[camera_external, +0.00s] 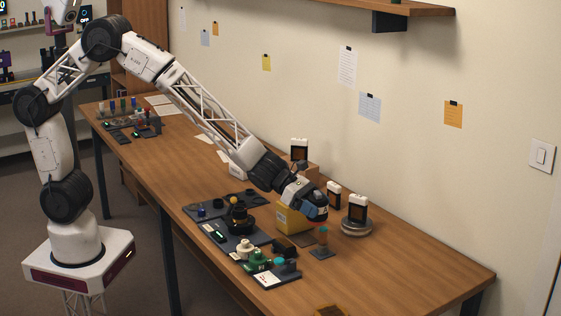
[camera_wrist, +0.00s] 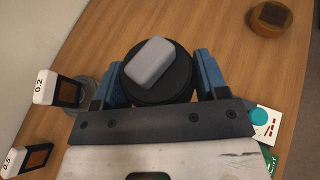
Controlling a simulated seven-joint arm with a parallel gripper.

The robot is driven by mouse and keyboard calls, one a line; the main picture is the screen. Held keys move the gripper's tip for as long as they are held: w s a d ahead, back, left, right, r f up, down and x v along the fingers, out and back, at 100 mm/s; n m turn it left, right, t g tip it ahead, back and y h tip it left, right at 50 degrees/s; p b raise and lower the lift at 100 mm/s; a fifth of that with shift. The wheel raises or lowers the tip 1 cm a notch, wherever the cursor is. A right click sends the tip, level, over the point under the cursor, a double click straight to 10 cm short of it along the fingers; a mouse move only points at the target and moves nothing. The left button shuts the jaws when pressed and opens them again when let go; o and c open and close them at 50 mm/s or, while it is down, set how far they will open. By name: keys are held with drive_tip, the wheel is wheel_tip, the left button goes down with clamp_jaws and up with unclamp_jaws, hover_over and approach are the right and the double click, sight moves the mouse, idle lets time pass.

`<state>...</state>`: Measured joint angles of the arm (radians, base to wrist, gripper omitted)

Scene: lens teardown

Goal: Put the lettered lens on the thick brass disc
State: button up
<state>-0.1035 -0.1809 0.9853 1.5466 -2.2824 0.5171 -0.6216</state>
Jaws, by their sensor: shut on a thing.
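My gripper (camera_wrist: 153,80) is shut on a black round piece (camera_wrist: 160,97), with a blue finger on each side. A grey rounded block lies over the top of the piece, and no lettering shows on it. In the external view my gripper (camera_external: 319,212) is above the table, right of the yellow box, and the piece is hard to make out. A thick brown-gold round thing (camera_wrist: 270,19) with a dark square top is at the wrist view's upper right; it may be the brass disc. I cannot identify the lettered lens for sure.
White-topped holders marked 0.2 (camera_wrist: 45,87) and 0.5 (camera_wrist: 12,162) stand left in the wrist view; the first is by a grey round base (camera_external: 356,229). A yellow box (camera_external: 291,219), dark trays (camera_external: 222,206) and small parts crowd the table. The table's right end is bare.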

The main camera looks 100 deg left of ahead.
drive_tip(key=s+d+f+m+g+h, duration=0.1)
drive_tip(key=s+d+f+m+h, duration=0.1)
drive_tip(key=d, duration=1)
drive_tip(key=s+d+f+m+g+h, duration=0.2)
drive_tip(key=s+d+m+h, duration=0.1)
drive_tip(key=d, duration=1)
drive_tip(key=shift+s+f, duration=0.4)
drive_tip(key=shift+s, duration=0.3)
drive_tip(key=shift+w, duration=0.1)
hover_over(331, 312)
drive_tip(key=shift+d+f, duration=0.1)
drive_tip(key=shift+f, duration=0.6)
drive_tip(key=shift+f, duration=0.1)
drive_tip(key=shift+f, duration=1.65)
drive_tip(key=shift+f, duration=0.5)
